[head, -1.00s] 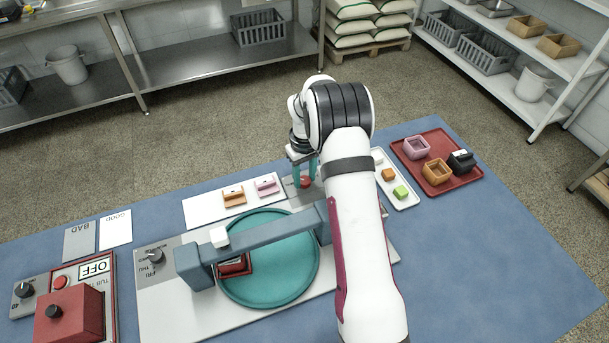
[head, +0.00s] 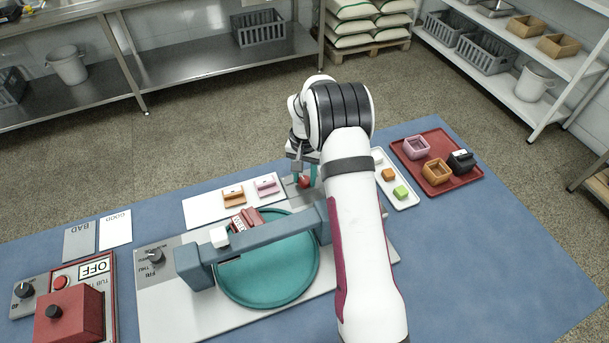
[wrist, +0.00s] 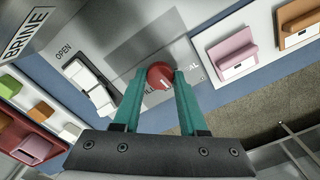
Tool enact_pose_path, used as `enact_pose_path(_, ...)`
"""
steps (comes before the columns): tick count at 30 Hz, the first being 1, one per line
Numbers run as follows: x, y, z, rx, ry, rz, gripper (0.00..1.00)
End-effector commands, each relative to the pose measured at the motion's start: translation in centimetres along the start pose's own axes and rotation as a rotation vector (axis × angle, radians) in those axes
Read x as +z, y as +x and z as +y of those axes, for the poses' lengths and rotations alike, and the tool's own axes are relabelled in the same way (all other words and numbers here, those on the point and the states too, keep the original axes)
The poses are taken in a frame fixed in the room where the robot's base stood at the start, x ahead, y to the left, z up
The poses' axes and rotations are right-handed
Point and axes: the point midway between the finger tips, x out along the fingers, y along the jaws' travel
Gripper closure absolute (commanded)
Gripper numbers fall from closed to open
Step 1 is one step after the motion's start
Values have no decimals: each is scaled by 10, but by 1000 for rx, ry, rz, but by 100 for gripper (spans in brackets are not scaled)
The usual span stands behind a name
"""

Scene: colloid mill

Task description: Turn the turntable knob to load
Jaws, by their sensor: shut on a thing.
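The red turntable knob (head: 304,182) sits on a grey panel behind the turntable's right side. In the wrist view the round knob (wrist: 160,76) has a pale pointer mark, and the lettering beside it is partly covered. My gripper (wrist: 159,82) has its two teal fingers on either side of the knob, shut on it. In the head view my gripper (head: 305,171) points down at the panel. The teal turntable (head: 265,285) lies under a blue-grey beam (head: 270,236). A dark red block (head: 245,219) is at the turntable's back left, behind the beam.
An orange piece (head: 233,196) and a pink piece (head: 267,187) lie on a white strip left of the knob. A white tray (head: 408,202) with small cubes and a red tray (head: 440,187) with tubs are to the right. A white switch (wrist: 90,85) is beside the knob.

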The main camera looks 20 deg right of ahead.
Motion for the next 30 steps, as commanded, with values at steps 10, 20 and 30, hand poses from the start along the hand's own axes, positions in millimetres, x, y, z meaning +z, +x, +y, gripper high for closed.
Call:
enact_pose_path(10,0,0,0,0,106,1,100)
enact_pose_path(20,0,0,0,0,120,1,100)
enact_pose_path(30,0,0,0,0,119,1,28)
